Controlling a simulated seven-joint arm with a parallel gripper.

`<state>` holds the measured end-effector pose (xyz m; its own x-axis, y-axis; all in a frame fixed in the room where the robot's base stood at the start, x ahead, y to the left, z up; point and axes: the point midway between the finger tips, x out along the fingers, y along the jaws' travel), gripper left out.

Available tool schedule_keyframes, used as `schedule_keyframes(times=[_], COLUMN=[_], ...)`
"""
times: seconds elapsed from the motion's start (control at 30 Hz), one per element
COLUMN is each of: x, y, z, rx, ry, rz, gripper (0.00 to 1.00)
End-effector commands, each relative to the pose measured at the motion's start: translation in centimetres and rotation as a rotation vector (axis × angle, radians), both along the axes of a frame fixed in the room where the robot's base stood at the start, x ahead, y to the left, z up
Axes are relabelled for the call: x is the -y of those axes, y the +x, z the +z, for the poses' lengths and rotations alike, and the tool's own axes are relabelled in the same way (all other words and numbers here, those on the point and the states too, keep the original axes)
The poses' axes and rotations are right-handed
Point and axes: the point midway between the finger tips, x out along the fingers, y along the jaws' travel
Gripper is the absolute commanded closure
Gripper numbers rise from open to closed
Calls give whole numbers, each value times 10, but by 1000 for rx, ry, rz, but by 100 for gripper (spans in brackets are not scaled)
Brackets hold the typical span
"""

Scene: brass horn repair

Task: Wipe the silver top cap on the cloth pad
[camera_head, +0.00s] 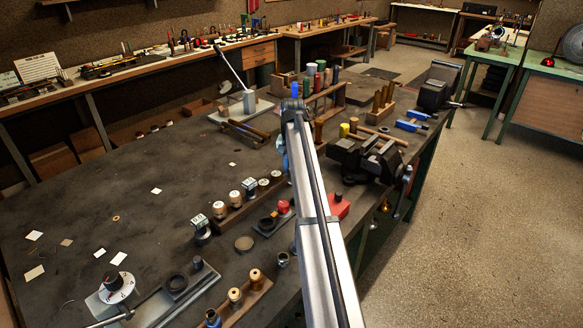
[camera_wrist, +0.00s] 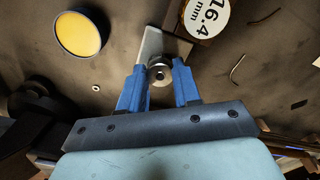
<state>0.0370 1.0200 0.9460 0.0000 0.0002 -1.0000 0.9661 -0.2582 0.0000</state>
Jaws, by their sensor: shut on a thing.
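In the wrist view, my gripper (camera_wrist: 160,84) has its two blue fingers on either side of a small round silver cap (camera_wrist: 159,72) with a dark hole in its middle. The gripper is shut on it. A grey metal strip (camera_wrist: 151,45) shows just beyond the cap; I cannot tell whether they touch. In the head view, my arm hides the fingers and the cap. I cannot pick out the cloth pad for certain. A round yellow-orange surface in a dark rim (camera_wrist: 82,34) lies up and left of the fingers in the wrist view.
In the head view, a wooden rack (camera_head: 233,217) of capped cylinders and a black vise (camera_head: 366,158) flank my arm.

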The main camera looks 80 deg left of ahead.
Motion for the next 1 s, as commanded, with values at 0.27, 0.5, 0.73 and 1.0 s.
schedule_keyframes(times=[0.27,0.5,0.73,1.0], x=[6,11,15,11], y=[-5,-10,-14,-11], z=[0,0,0,0], rx=[0,0,0,0], ry=[0,-1,-1,0], rz=[0,-1,-1,-1], gripper=[100,100,100,100])
